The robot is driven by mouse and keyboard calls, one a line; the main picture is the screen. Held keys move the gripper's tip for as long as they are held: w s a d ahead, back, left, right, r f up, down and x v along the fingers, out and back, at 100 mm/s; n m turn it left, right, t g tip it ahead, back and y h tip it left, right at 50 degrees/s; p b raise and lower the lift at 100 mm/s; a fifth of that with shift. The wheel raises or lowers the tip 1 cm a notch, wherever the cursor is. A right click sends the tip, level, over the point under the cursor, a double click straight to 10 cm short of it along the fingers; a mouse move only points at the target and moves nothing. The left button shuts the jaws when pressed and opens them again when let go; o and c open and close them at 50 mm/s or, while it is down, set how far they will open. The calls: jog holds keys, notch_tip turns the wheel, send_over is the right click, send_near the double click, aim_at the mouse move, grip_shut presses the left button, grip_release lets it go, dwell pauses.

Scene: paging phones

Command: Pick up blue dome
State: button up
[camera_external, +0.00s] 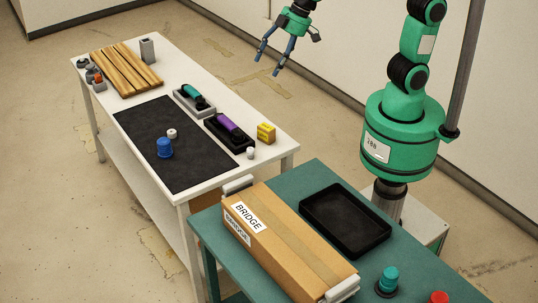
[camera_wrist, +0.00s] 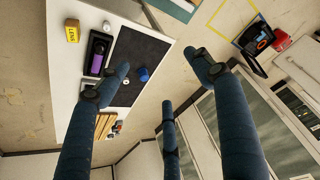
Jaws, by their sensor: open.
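The blue dome (camera_external: 165,148) stands on the black mat (camera_external: 190,175) on the white table. A small white piece (camera_external: 171,133) is just behind it. The dome also shows in the wrist view (camera_wrist: 143,74), on the dark mat between my gripper's fingers. My gripper (camera_external: 267,62) is open and empty, high up and well beyond the right edge of the white table in the external view. In the wrist view its blue-grey fingers (camera_wrist: 150,80) spread wide apart, with nothing between them.
On the white table are a tray with a purple handset (camera_external: 230,126), a tray with a teal handset (camera_external: 192,92), a yellow box (camera_external: 266,132) and a wooden slatted board (camera_external: 125,70). A teal table in front holds a cardboard box (camera_external: 290,250) and an empty black tray (camera_external: 346,222).

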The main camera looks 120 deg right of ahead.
jog(key=w+d+f+m, duration=0.1)
jog(key=w+d+f, duration=0.3)
jog(key=w+d, duration=0.35)
jog(key=m+g+h, duration=0.1)
jog(key=m+h, duration=0.1)
jog(key=m, duration=0.2)
send_over(162, 140)
jog(key=s+a, duration=0.3)
jog(key=s, duration=0.1)
notch_tip(162, 140, down, 29)
jog(key=shift+w+a+r, duration=0.2)
jog(key=shift+w, duration=0.05)
jog(key=shift+b+x, duration=0.3)
jog(key=shift+x, duration=4)
jog(key=shift+s+a+f, duration=0.1)
